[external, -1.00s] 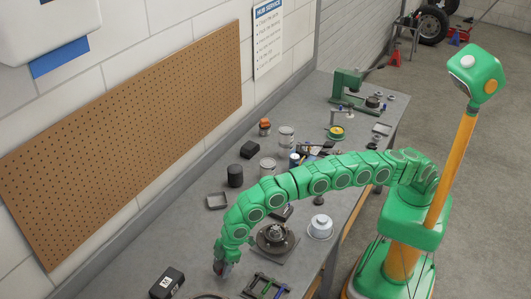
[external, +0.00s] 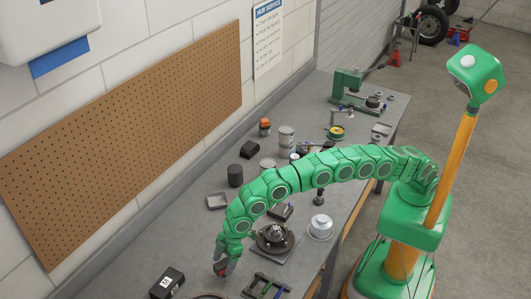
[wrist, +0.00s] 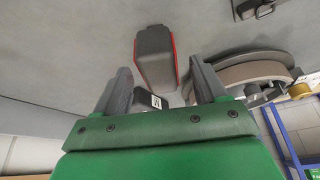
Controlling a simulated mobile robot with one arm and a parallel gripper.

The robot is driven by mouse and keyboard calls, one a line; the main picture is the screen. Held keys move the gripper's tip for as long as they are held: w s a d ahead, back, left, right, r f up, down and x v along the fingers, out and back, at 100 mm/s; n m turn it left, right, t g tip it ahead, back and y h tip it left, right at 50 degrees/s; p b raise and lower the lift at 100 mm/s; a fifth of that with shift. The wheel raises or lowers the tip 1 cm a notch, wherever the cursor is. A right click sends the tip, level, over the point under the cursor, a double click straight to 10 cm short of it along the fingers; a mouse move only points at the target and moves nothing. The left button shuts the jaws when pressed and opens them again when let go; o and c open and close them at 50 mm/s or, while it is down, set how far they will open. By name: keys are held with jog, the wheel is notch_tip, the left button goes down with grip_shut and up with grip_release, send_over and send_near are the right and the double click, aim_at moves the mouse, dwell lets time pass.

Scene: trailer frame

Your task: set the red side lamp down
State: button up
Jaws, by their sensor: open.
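The red side lamp (wrist: 155,57) shows in the wrist view as a dark grey body with a red edge along its right side. It appears to rest on the grey bench top (wrist: 75,60). My gripper (wrist: 160,72) is open, with one finger to each side of the lamp's near end and a visible gap at both sides. In the external view my gripper (external: 221,262) points down low over the near part of the bench, and a small red patch of the lamp (external: 222,271) shows at its fingertips. The fingers hide most of the lamp there.
A black box with a white label (external: 167,283) stands left of the gripper. A wheel hub (external: 275,238) on a plate and a dark frame with coloured rods (external: 265,287) lie to the right. A curved brown part (wrist: 255,72) is close to the right finger.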

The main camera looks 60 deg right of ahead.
jog(key=v, duration=0.9)
jog(key=shift+r, duration=0.15)
jog(key=shift+s+d, duration=0.1)
jog(key=w+d+r+m+h, duration=0.15)
jog(key=d+r, duration=0.25)
jog(key=d, duration=0.6)
jog(key=w+d+r+m, duration=0.1)
jog(key=w+d+r, duration=0.15)
jog(key=d, duration=0.65)
jog(key=s+d+r+m, duration=0.2)
jog(key=s+d+r, duration=0.1)
jog(key=d, duration=0.9)
jog(key=s+d+r+m, duration=0.2)
jog(key=d, duration=1)
jog(key=s+d+m+g+h, duration=0.2)
jog(key=s+d+m, duration=0.1)
jog(key=s+d, duration=1.3)
jog(key=s+d+f+m+g, duration=0.1)
jog(key=s+d+f+m, duration=0.2)
jog(key=s+d, duration=0.9)
jog(key=s+m, duration=0.1)
jog(key=s, duration=0.3)
jog(key=shift+d, duration=0.25)
